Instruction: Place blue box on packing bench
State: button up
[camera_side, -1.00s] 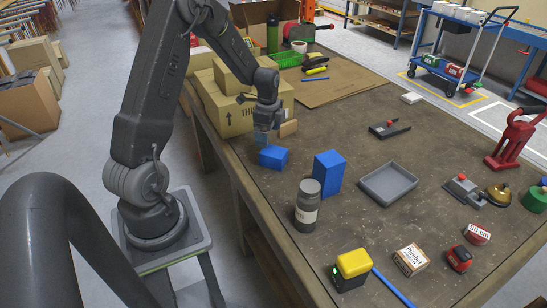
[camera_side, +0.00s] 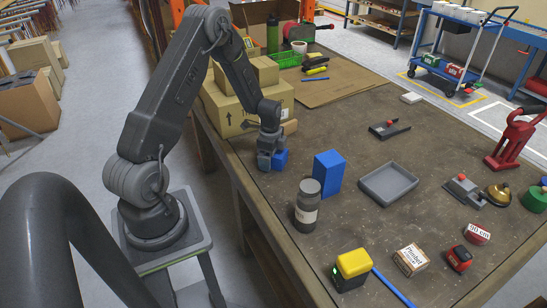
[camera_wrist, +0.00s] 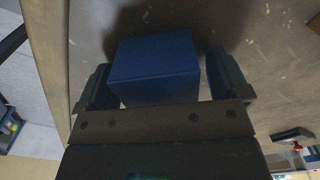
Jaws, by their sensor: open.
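A small blue box (camera_side: 281,159) lies on the packing bench (camera_side: 345,235) near its left edge. My gripper (camera_side: 271,160) is down at it and partly hides it in the side view. In the wrist view the blue box (camera_wrist: 155,68) sits between the two spread fingers of my gripper (camera_wrist: 160,88), with a gap on each side. A taller blue box (camera_side: 328,174) stands upright on the bench to the right of my gripper.
Cardboard boxes (camera_side: 240,112) are stacked behind my gripper. The bench middle, behind the tray, is mostly clear.

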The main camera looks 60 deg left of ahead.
jog(key=shift+c, duration=0.4)
jog(key=c, duration=1.1)
jog(key=shift+r, duration=0.15)
